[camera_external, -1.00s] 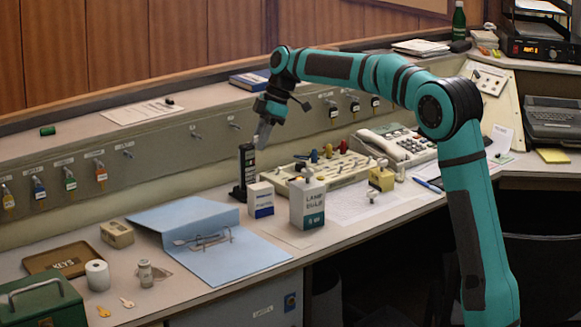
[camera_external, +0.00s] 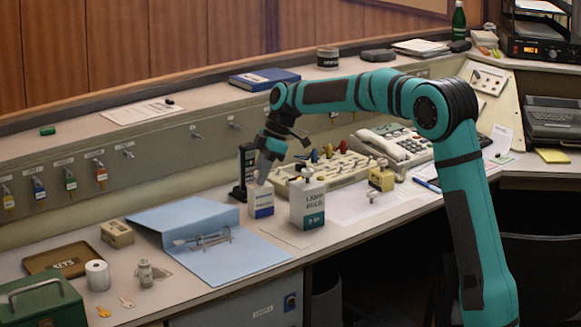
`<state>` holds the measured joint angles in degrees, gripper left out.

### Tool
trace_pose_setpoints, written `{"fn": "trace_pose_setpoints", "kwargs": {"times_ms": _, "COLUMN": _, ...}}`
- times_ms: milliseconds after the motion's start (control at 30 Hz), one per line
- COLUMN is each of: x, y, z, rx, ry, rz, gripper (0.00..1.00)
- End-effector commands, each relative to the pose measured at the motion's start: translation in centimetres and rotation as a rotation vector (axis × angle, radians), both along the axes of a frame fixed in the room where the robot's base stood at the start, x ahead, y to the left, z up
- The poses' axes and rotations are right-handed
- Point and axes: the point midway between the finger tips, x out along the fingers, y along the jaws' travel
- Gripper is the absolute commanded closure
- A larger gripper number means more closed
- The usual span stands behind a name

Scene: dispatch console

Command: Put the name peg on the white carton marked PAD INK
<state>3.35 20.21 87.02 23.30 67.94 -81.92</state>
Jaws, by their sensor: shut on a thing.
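My gripper (camera_external: 262,179) points down, just above the small white carton with a blue band (camera_external: 261,203). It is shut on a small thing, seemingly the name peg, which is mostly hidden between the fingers. I cannot tell whether it touches the carton's top. The print on this small carton is too small to read; it may be the PAD INK one.
A black upright stamp-like thing (camera_external: 241,180) stands close behind the gripper. A cream peg board (camera_external: 340,167) with coloured pegs lies behind the cartons, a telephone (camera_external: 392,146) to its right. An open blue folder (camera_external: 235,262) lies at front left.

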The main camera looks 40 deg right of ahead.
Motion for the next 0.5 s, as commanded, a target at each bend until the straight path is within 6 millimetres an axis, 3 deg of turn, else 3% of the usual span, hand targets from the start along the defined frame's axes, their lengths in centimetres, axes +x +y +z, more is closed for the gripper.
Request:
{"fn": "trace_pose_setpoints", "kwargs": {"times_ms": 200, "x": -0.02, "y": 0.01, "z": -0.31, "rx": 0.0, "ry": 0.001, "rz": -0.001, "gripper": 0.94}}
{"fn": "trace_pose_setpoints", "kwargs": {"times_ms": 233, "x": -0.01, "y": 0.0, "z": -0.26, "rx": 0.0, "ry": 0.001, "rz": 0.0, "gripper": 0.67}}
{"fn": "trace_pose_setpoints", "kwargs": {"times_ms": 300, "x": -0.01, "y": 0.01, "z": -0.25, "rx": 0.0, "ry": 0.001, "rz": 0.0, "gripper": 0.53}}
{"fn": "trace_pose_setpoints", "kwargs": {"times_ms": 500, "x": 0.0, "y": 0.0, "z": -0.24, "rx": 0.0, "ry": 0.001, "rz": 0.0, "gripper": 0.51}}
